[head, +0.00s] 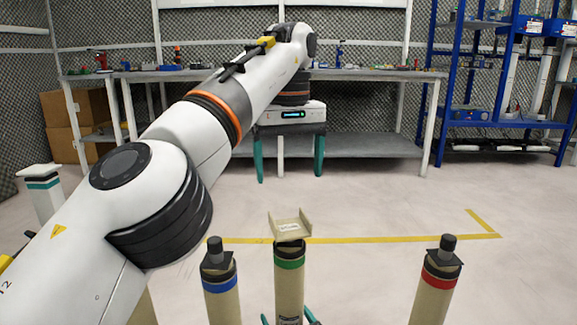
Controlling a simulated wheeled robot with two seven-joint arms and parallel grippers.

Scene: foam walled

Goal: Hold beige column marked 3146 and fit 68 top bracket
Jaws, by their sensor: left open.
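A beige column (289,282) with a green band stands upright at the bottom middle in the head view. A dark label shows at its lower edge, but its number is too small to read. A pale beige U-shaped bracket (290,228) with a small white label rests on the column's top, looking slightly turned. My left gripper (289,168) hangs above and beyond the bracket, fingers wide apart with nothing between them. Teal finger parts, seemingly of my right gripper (290,318), show on both sides of the column's low part; their grip is mostly cut off.
A blue-banded column (220,284) stands to the left and a red-banded one (437,281) to the right. A white-capped column (43,190) is at far left. A grey workbench (380,75) and blue shelving (480,65) stand behind. Yellow tape (400,239) marks clear floor.

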